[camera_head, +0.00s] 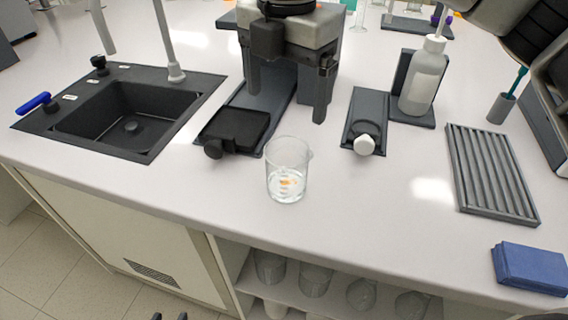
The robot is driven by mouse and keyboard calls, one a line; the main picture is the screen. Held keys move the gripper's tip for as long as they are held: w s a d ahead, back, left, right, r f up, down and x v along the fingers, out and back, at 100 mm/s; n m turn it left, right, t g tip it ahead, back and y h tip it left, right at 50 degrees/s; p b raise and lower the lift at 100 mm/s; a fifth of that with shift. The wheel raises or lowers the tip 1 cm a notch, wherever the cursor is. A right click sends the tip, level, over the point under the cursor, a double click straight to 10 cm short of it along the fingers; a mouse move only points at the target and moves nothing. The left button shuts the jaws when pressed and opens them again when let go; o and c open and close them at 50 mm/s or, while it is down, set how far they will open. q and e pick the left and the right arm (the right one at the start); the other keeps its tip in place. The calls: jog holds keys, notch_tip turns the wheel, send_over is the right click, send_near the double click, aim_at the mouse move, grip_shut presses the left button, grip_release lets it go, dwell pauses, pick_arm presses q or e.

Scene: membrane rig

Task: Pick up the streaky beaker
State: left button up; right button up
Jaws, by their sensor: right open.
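A clear glass beaker (287,170) stands upright on the white counter, near its front edge and close to the middle of the view. It has orange and white marks low on its wall, and its base looks pale. No gripper touches it. My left gripper (170,317) shows only as two dark fingertips at the bottom edge, apart from each other, with nothing seen between them. My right gripper (546,317) shows only as a dark sliver at the bottom right corner, far from the beaker. The rest of both grippers is out of frame.
A grey and black apparatus (305,30) stands behind the beaker, with a black plate (236,128) at its left. A white-knobbed fixture (364,120), a white bottle (424,78), a slatted rack (490,172) and a blue box (530,268) lie rightward. A sink (128,122) is left. Shelved glassware (315,279) sits below.

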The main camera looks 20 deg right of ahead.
send_near(286, 164)
jog(key=s, duration=0.1)
jog(key=s+a+f+p, duration=0.1)
jog(key=shift+s+a+f, duration=0.1)
jog(key=shift+s+f, duration=0.1)
jog(key=shift+s, duration=0.1)
jog(key=shift+s+f+p, duration=0.2)
jog(key=shift+f+p, duration=0.45)
jog(key=shift+f, duration=2.05)
jog(key=c, duration=1.2)
